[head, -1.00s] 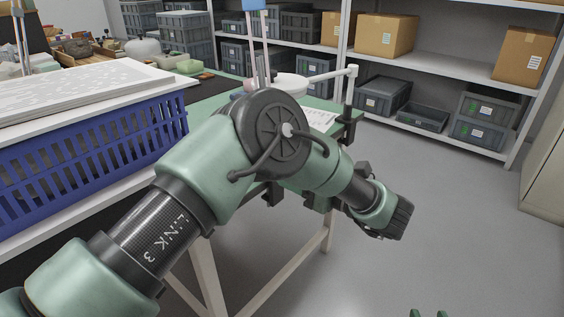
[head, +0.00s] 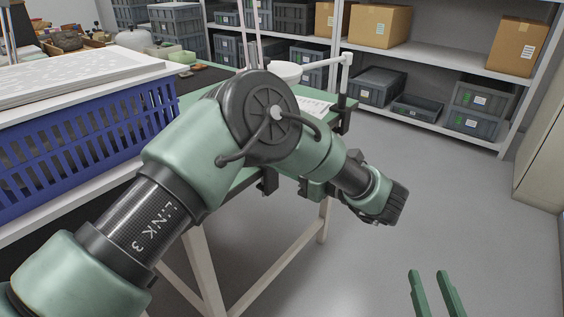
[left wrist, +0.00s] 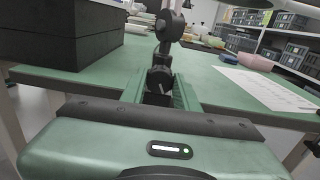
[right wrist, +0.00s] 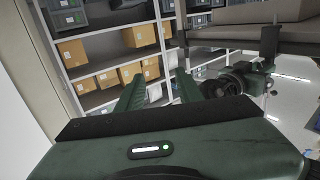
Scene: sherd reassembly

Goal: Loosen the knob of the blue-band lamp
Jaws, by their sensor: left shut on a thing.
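A black knob (left wrist: 160,76) on a dark clamp with a black post above it shows in the left wrist view at the green table's edge. My left gripper (left wrist: 158,93) is shut on this knob, with a green finger on each side. In the head view my left arm hides that gripper. Two thin pale rods (head: 244,45) rise behind my left arm and leave the frame at the top; no blue band is visible now. My right gripper (head: 435,292) is open and empty over the floor, low at the right; its fingers also show in the right wrist view (right wrist: 161,93).
A white lamp (head: 286,71) with a jointed arm stands at the table's far corner, beside a paper sheet (head: 313,106). A blue crate (head: 90,145) stands left. Shelves with boxes (head: 379,25) line the back. Floor at right is clear.

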